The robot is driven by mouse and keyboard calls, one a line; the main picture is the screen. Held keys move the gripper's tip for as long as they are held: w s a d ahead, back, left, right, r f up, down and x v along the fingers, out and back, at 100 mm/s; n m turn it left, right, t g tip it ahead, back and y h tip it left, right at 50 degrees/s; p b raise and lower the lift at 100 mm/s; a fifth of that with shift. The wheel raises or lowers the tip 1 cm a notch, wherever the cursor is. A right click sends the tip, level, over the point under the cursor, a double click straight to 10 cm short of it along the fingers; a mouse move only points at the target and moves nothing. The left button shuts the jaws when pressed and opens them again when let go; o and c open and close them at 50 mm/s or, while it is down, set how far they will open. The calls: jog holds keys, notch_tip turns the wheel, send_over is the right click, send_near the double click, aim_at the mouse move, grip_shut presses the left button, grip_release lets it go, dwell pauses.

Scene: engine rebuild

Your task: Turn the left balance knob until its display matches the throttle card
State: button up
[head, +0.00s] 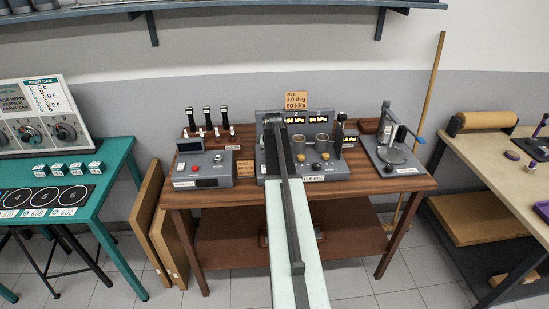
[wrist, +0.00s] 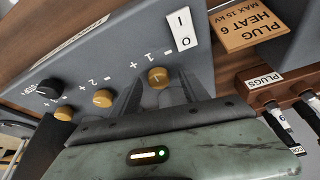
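The throttle rig (head: 346,166) is a grey unit on the wooden bench, with lit displays along its top. One display (head: 297,120) is partly covered by my arm and its full reading is unclear; the display (head: 318,119) to its right seems to read 64 kPa. The throttle card (head: 296,101) above reads IDLE, 3.0 deg, 60 kPa. In the wrist view, the yellow knob marked 1 (wrist: 158,77) lies between the two dark fingers of my gripper (wrist: 160,88). The fingers stand apart around it; contact is not clear. My arm hides this knob in the head view.
More yellow knobs (wrist: 103,97) and a black knob (wrist: 47,88) sit beside it on the panel. A white I/O switch (wrist: 182,28) and the plug card (wrist: 252,24) lie close by. A control box (head: 206,170) stands left, a stand (head: 393,154) right.

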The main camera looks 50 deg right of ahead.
jog(key=shift+s+r, duration=0.1)
jog(key=p+v, duration=0.7)
jog(key=shift+r, duration=0.25)
jog(key=shift+a, duration=0.1)
